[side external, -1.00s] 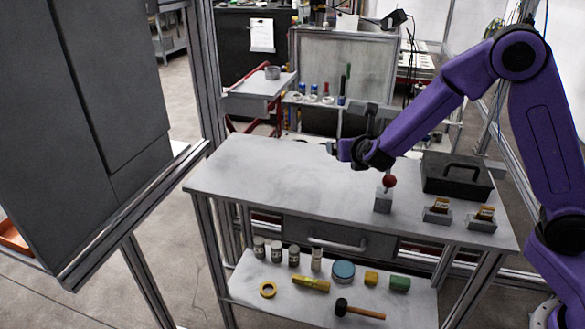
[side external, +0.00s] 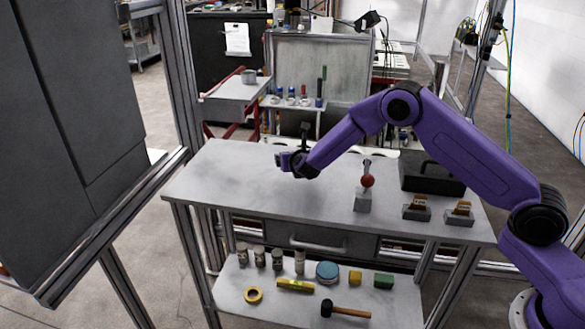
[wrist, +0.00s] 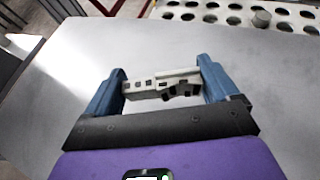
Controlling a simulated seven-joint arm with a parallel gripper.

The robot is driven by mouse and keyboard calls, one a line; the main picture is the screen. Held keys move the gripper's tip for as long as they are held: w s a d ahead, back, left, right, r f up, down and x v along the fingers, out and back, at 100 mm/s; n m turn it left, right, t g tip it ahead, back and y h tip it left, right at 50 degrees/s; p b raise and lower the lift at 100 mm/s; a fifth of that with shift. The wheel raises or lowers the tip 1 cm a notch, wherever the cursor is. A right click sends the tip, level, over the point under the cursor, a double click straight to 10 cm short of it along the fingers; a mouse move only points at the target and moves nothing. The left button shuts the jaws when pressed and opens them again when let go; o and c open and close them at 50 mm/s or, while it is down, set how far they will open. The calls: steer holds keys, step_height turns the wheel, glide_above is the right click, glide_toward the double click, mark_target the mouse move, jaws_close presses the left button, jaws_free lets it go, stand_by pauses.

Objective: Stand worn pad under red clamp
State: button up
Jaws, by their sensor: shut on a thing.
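My gripper (side external: 283,160) is over the left-middle part of the grey bench (side external: 235,185). In the wrist view, its two blue fingers (wrist: 163,88) are shut on a pale grey notched piece (wrist: 158,84) with dark square recesses. It may be the worn pad; I cannot be sure. The piece lies across between the fingers, above the bench top. A red ball (side external: 367,181) on a lever rises from a small grey block (side external: 362,202) on the bench, right of my gripper; this looks like the red clamp. The space under it is too small to make out.
Two grey holders with brown pieces (side external: 417,207) (side external: 460,212) stand at the bench's right front. A black toolbox (side external: 430,176) is behind them. A white rack with dark holes (wrist: 225,17) lies beyond the gripper. The bench's left part is clear. The lower shelf holds a mallet (side external: 345,310) and jars.

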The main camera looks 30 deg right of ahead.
steer(key=shift+w+f, duration=0.2)
steer(key=shift+f, duration=1.65)
steer(key=shift+f, duration=0.15)
steer(key=o, duration=0.8)
steer(key=shift+a+r, duration=0.1)
steer(key=shift+r, duration=0.15)
steer(key=v, duration=1.2)
